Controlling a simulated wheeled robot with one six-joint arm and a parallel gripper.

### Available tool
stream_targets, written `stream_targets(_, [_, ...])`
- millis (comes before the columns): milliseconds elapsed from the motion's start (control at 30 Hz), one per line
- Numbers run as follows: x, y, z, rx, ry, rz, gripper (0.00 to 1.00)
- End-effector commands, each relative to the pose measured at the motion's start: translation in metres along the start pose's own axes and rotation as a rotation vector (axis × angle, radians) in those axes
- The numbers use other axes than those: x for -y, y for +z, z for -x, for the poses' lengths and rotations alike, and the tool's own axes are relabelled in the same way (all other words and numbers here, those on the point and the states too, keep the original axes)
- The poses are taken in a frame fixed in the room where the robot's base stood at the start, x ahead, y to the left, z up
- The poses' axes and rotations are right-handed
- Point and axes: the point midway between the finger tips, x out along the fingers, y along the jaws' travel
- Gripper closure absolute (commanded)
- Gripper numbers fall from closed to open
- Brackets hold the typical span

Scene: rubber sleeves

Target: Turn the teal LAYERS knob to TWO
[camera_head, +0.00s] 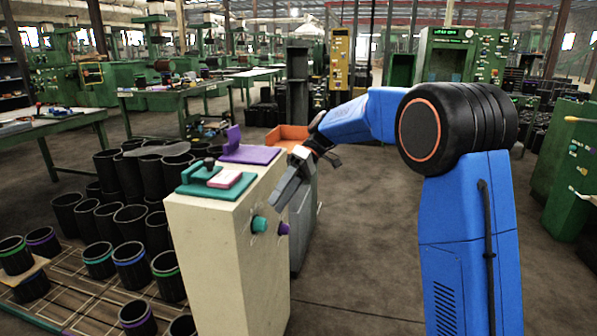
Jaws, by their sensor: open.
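The teal knob (259,224) sticks out from the right-hand face of a cream cabinet (213,250). A purple knob (283,228) sits just to its right on the same face. No lettering can be read, so the teal knob's setting cannot be told. My gripper (283,196) hangs from the blue arm at the cabinet's upper right edge, above and a little right of the teal knob. It is open and looks empty. It seems apart from both knobs, though the depth gap is hard to judge.
On the cabinet top lie a teal plate (210,188) with small blocks and a purple bracket (249,154). A grey cabinet (302,215) and an orange tray (288,136) stand behind. Black sleeves (131,268) crowd the left floor. The floor right of the cabinet is clear.

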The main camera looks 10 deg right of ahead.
Motion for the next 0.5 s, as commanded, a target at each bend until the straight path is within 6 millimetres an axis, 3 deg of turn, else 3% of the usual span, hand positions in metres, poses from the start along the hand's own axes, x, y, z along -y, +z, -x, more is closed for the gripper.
stream_targets(200, [-0.001, 0.000, 0.046, -0.003, 0.003, 0.001, 0.50])
stream_targets(500, [-0.001, 0.000, 0.096, -0.002, 0.002, 0.000, 0.50])
